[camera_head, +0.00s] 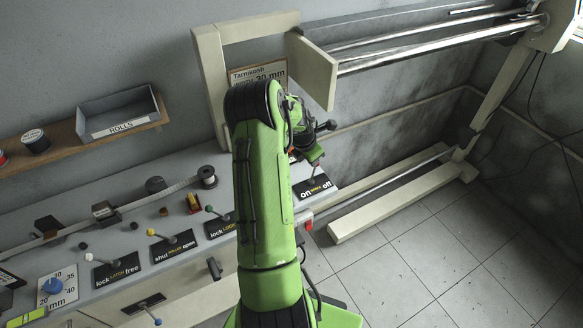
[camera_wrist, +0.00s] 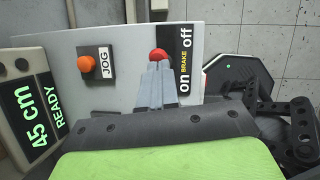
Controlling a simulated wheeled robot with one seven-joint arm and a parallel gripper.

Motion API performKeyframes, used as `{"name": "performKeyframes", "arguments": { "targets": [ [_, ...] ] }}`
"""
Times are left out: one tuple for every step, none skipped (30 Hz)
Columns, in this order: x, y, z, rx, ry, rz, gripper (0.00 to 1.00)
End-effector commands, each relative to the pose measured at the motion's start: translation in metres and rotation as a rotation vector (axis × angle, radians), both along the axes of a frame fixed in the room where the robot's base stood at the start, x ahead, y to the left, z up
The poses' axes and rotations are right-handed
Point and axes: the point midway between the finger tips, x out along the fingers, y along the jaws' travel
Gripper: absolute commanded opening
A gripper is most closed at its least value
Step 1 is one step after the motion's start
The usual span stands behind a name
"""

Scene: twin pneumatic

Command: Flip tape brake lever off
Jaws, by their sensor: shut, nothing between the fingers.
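The brake lever shows in the wrist view as a round red knob (camera_wrist: 158,54) beside the black "on BRAKE off" label (camera_wrist: 186,65). The knob lies nearer the "off" word than the "on" word in that picture; its stem is hidden by my fingers, so I cannot tell its exact tilt. My gripper (camera_wrist: 156,66) is shut and empty, with its fingertips right at the knob's near edge; I cannot tell if they touch. In the head view the brake label (camera_head: 316,187) lies at the bench's right end, just below my gripper.
An orange JOG button (camera_wrist: 87,65) and a "45 cm READY" display (camera_wrist: 43,115) are left of the brake. Several other labelled levers, including the latch lever (camera_head: 115,271), line the bench front. A metal-railed frame (camera_head: 320,69) stands behind. The floor at right is mostly clear.

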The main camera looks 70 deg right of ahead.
Motion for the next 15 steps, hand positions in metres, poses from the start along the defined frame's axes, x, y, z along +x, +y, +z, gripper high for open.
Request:
{"name": "performKeyframes", "arguments": {
  "targets": [
    [-0.005,-0.004,0.001,0.024,-0.021,-0.004,0.00],
    [-0.006,-0.005,0.000,0.039,-0.033,-0.004,0.00],
    [-0.008,-0.007,-0.001,0.057,-0.048,-0.003,0.00],
    [-0.009,-0.009,-0.001,0.069,-0.059,-0.003,0.00],
    [-0.008,-0.009,-0.002,0.071,-0.060,0.001,0.00],
    [-0.009,-0.010,-0.003,0.070,-0.057,0.002,0.00],
    [-0.010,-0.011,-0.003,0.069,-0.057,0.001,0.00],
    [-0.011,-0.012,-0.003,0.070,-0.056,0.001,0.00],
    [-0.013,-0.013,-0.004,0.070,-0.057,0.000,0.00],
    [-0.013,-0.014,-0.004,0.070,-0.056,0.001,0.00],
    [-0.014,-0.015,-0.004,0.069,-0.057,0.001,0.00],
    [-0.014,-0.016,-0.004,0.068,-0.056,0.001,0.00],
    [-0.015,-0.017,-0.004,0.068,-0.056,0.001,0.00],
    [-0.015,-0.017,-0.004,0.068,-0.057,0.000,0.00],
    [-0.015,-0.017,-0.004,0.067,-0.057,0.001,0.00]
  ]
}}
